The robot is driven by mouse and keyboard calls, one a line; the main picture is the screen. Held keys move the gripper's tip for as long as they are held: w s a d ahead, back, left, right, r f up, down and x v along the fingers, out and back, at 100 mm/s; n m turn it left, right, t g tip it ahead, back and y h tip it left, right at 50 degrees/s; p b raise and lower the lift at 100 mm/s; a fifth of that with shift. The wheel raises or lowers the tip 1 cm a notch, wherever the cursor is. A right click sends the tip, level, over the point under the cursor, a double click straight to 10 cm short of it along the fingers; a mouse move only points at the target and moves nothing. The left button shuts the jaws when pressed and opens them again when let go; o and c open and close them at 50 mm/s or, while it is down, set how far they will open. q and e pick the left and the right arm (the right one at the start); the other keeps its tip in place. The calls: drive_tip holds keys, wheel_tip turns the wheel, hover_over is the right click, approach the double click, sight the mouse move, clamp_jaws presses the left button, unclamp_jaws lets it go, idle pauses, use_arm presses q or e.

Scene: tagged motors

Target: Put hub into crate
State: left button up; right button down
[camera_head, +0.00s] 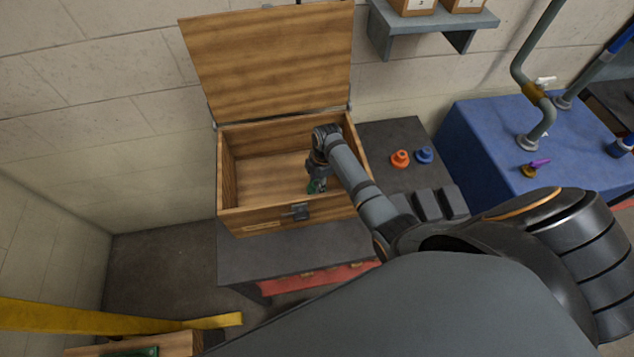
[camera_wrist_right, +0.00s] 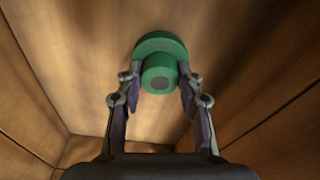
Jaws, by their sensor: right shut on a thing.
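The wooden crate (camera_head: 262,222) stands on a dark table with its lid raised against the wall. My right gripper (camera_head: 318,180) reaches down inside the crate, near its right side. It is shut on a green hub (camera_head: 317,187). In the right wrist view the hub (camera_wrist_right: 161,55) sits between the two fingertips of the gripper (camera_wrist_right: 160,80), with its wide flange facing away from me. Wooden crate walls surround it there. I cannot tell whether the hub touches the crate floor. My left gripper is not in view.
An orange hub (camera_head: 400,159) and a blue hub (camera_head: 424,155) stand on the dark table (camera_head: 285,252) right of the crate. Dark blocks (camera_head: 428,204) lie in front of them. A blue bench (camera_head: 500,150) with pipes is at the right. The crate's left interior is empty.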

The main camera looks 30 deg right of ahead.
drive_tip(key=c, duration=0.9)
unclamp_jaws()
drive_tip(key=shift+f, duration=0.1)
drive_tip(key=shift+o, duration=0.2)
wheel_tip(320, 180, up, 12)
drive_tip(key=d, duration=0.1)
drive_tip(key=shift+d, duration=0.3)
